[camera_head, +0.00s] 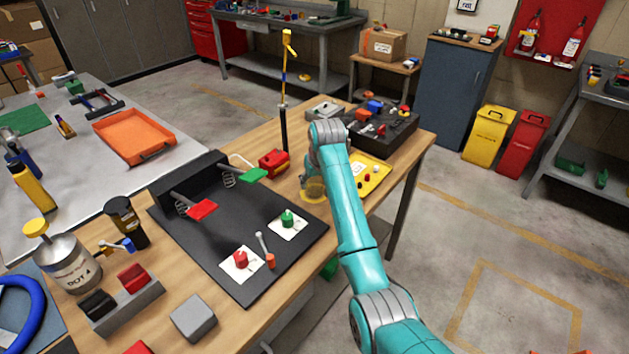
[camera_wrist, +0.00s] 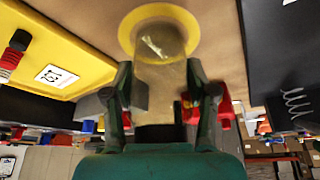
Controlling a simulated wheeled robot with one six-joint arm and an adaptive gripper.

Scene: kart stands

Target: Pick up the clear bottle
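The clear bottle (camera_wrist: 160,72) is a see-through, yellowish-tinted cylinder between the fingers of my gripper (camera_wrist: 158,72) in the wrist view. The two fingers lean inward and appear to press on its sides. Its far end meets a round yellow disc (camera_wrist: 127,28) on the wooden table. In the head view the clear bottle (camera_head: 308,181) is mostly hidden by my wrist, with the yellow disc (camera_head: 313,196) below it. My gripper is largely hidden there too. I see no clear gap between the bottle and the disc.
A yellow tray (camera_head: 379,172) lies just right of the bottle. A red box (camera_head: 273,162) stands to its left, by the black board (camera_head: 307,232). A dark tray of parts (camera_head: 399,137) and a grey box (camera_head: 323,107) are behind.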

